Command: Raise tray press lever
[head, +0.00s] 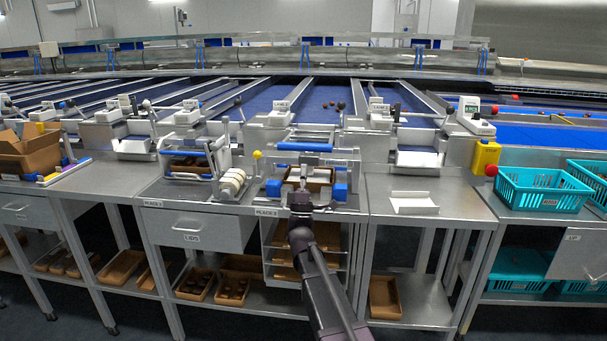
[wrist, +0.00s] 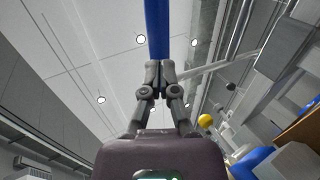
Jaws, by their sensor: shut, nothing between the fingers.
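The tray press (head: 340,191) stands at the middle of the bench, with blue blocks at its sides and a brown tray (head: 318,180) in it. Its lever has a blue handle bar (head: 305,146) lying crosswise above the press. In the wrist view the blue bar (wrist: 158,28) runs down from the top edge to my fingertips. My gripper (head: 309,162) is shut and empty, with its tips (wrist: 160,66) at the bar, seen against the ceiling. I cannot tell whether the tips touch the bar or are just below it.
A yellow ball knob (head: 257,154) stands left of the press and shows in the wrist view (wrist: 205,121). The bench at right holds a white tray (head: 413,202) and teal crates (head: 540,191).

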